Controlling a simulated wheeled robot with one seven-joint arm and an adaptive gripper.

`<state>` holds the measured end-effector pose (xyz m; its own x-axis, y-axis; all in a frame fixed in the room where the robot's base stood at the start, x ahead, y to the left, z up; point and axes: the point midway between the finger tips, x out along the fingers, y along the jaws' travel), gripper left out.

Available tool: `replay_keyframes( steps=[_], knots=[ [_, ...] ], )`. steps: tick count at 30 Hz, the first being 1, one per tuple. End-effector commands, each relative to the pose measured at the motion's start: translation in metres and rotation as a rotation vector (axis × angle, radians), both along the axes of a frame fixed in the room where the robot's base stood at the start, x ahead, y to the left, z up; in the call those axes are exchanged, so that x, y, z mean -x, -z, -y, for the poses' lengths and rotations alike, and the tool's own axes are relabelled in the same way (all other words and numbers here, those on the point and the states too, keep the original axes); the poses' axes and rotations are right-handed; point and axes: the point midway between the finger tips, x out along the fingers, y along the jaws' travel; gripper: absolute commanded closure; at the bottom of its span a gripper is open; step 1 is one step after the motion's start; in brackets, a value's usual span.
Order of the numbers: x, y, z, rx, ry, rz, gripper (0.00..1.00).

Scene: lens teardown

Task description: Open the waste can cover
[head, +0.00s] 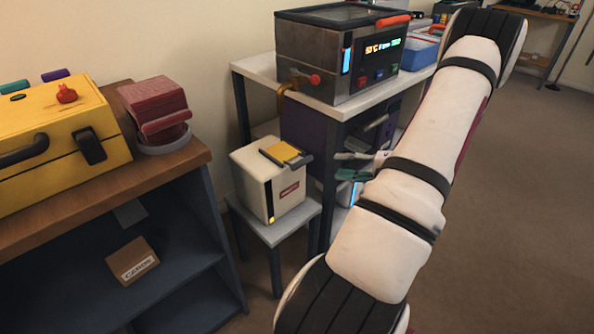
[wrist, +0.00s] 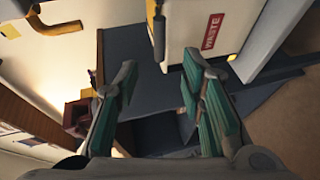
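The waste can (head: 268,190) is a cream box with a red label, standing on a small grey stool. Its yellow cover (head: 284,152) lies on top, with a dark grey lip sticking out past the right edge; it looks closed. In the wrist view the can (wrist: 205,25) is at the top, its label reading WASTE, and a dark bar, seemingly the lip (wrist: 159,38), shows at its left edge. My gripper (head: 343,166) is to the right of the can, apart from it, partly hidden by my arm. The wrist view shows its green-padded fingers (wrist: 160,66) spread and empty.
A metal oven-like machine (head: 345,55) stands on a white-topped table (head: 262,68) behind the can. A wooden-topped shelf (head: 150,170) at the left holds a yellow toolbox (head: 50,135). Open floor (head: 510,190) lies to the right.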

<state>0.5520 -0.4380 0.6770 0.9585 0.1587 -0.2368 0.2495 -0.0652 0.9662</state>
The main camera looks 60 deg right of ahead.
Motion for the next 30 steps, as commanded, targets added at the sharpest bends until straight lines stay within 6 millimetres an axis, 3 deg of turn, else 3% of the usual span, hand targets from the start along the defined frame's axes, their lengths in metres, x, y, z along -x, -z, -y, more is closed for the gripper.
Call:
replay_keyframes(
  steps=[18,24,30],
  knots=[
    [-0.104,0.026,-0.02,0.003,-0.008,0.0,0.64],
    [-0.123,0.03,-0.022,0.003,-0.007,0.0,0.64],
    [-0.129,0.031,-0.023,0.004,-0.005,-0.001,0.64]
  ],
)
